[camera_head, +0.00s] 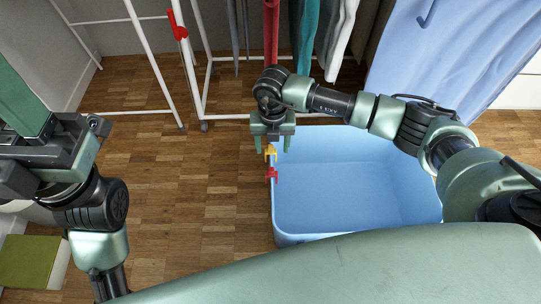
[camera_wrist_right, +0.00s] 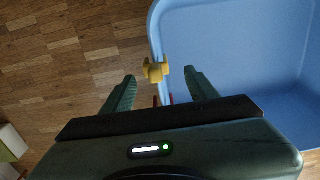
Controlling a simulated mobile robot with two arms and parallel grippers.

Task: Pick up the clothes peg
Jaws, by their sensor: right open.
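A yellow clothes peg (camera_head: 270,152) is clipped on the left rim of the blue bin. A red clothes peg (camera_head: 272,174) is on the same rim, just nearer to me. My right gripper (camera_head: 272,146) is open and points down above the yellow peg. In the right wrist view, the yellow peg (camera_wrist_right: 155,69) lies between the open fingertips (camera_wrist_right: 160,76), with no clear contact. The red peg (camera_wrist_right: 157,101) is mostly hidden behind the gripper body there. My left gripper (camera_head: 22,112) is at the left edge, away from the pegs; its finger spread cannot be told.
The blue bin (camera_head: 350,190) looks empty and stands on the wooden floor. A white drying rack (camera_head: 150,60) with a red clip (camera_head: 180,32) and hanging clothes (camera_head: 307,35) stands behind. A light blue cloth (camera_head: 440,50) hangs at the upper right. The floor left of the bin is clear.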

